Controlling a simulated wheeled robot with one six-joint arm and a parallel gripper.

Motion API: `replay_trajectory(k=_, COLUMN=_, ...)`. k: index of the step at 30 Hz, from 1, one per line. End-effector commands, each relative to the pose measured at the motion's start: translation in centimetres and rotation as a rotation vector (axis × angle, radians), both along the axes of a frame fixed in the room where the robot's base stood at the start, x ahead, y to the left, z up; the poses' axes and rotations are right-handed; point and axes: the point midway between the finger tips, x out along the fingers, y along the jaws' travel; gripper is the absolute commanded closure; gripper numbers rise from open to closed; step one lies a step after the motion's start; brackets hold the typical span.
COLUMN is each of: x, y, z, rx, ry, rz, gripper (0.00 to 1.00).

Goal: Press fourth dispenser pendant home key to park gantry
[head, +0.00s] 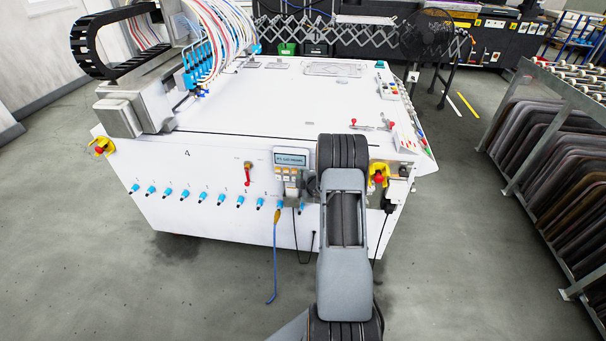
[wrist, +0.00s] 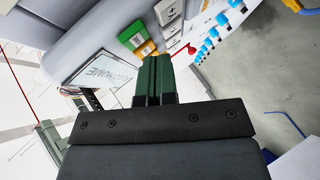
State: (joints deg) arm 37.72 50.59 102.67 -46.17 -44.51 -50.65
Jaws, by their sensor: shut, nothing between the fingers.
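The pendant (head: 291,158) with a small display and a row of keys is on the white machine's front face, left of my arm. In the wrist view its display (wrist: 97,72) appears tilted, with the word HOME readable. Beside the display are a green key (wrist: 132,35), a yellow-orange key (wrist: 144,50) and several pale keys (wrist: 165,12). My gripper (wrist: 154,60) is shut and empty, its green fingertips right by the yellow-orange key and partly covering that area. I cannot tell whether they touch a key. In the head view my arm hides part of the front.
The gantry (head: 125,105) with its hoses stands at the machine's left end. Blue nozzles (head: 202,198) line the front, with a red-handled valve (head: 248,173) above. A yellow-and-red emergency stop (head: 379,176) is right of my arm. A rack (head: 540,150) stands at right; floor is clear in front.

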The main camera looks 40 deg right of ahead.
Motion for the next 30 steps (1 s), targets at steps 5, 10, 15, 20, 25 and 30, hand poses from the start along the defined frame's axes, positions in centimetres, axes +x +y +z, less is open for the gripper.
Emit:
replay_trajectory(k=5, x=0.0, y=0.0, z=0.0, rx=0.0, ry=0.0, rz=0.0, gripper=1.0)
replay_trajectory(k=10, x=0.05, y=-0.04, z=-0.04, rx=0.0, ry=0.0, rz=0.0, gripper=1.0)
replay_trajectory(k=15, x=0.35, y=-0.31, z=-0.13, rx=-0.001, ry=0.0, rz=0.001, gripper=1.0)
replay_trajectory(k=20, x=0.64, y=-0.6, z=-0.03, rx=0.0, ry=-0.001, rz=0.0, gripper=1.0)
replay_trajectory(k=25, x=0.64, y=-0.6, z=0.03, rx=0.0, ry=0.0, rz=0.0, gripper=1.0)
replay_trajectory(k=30, x=0.64, y=-0.6, z=0.02, rx=0.0, ry=0.0, rz=0.0, gripper=1.0)
